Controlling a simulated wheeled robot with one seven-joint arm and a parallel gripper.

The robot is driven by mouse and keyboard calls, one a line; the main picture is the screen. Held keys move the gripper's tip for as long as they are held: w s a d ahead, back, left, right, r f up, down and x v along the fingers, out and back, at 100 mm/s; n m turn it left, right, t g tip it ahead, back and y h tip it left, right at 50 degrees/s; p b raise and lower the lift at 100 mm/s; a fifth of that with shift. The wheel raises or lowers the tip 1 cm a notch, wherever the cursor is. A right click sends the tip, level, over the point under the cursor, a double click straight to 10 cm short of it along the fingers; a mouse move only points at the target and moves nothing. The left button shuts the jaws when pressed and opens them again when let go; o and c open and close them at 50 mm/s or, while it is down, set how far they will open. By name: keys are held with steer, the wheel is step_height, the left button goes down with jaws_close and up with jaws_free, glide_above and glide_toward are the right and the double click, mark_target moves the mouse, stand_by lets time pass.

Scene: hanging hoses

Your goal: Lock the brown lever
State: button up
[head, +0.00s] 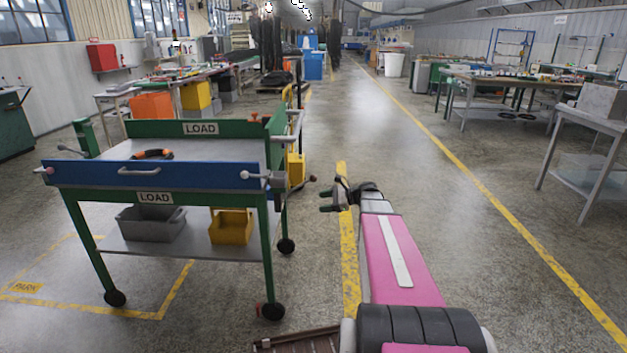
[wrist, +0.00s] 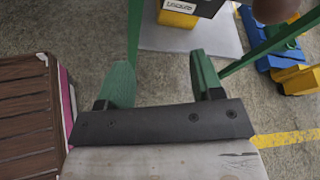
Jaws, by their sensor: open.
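The brown lever's ball-shaped knob (head: 313,179) sticks out to the right of the cart's near right corner, on a grey rod beside the blue front panel. In the wrist view, a blurred brown ball (wrist: 275,9) is cut off by the top edge, right of my fingers; it looks like the same knob. My gripper (head: 327,201) is open and empty, just right of and slightly below the knob in the head view, pointing left toward the cart. Its two green fingers (wrist: 160,80) are apart with floor between them. Nothing shows contact with the lever.
The green cart (head: 160,196) marked LOAD has a blue front panel (head: 150,175) and wheels. Its lower shelf holds a grey bin (head: 150,224) and a yellow bin (head: 231,228). An orange-handled tool (head: 152,154) lies on top. The aisle (head: 420,180) to the right is clear.

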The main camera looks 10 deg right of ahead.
mark_target(314, 178)
steer(key=w+d+r+m+t+y, duration=0.3)
steer(key=w+d+r+m, duration=0.1)
steer(key=d+r, duration=0.25)
steer(key=x, duration=1)
steer(key=shift+w+f, duration=0.3)
steer(key=shift+f, duration=0.05)
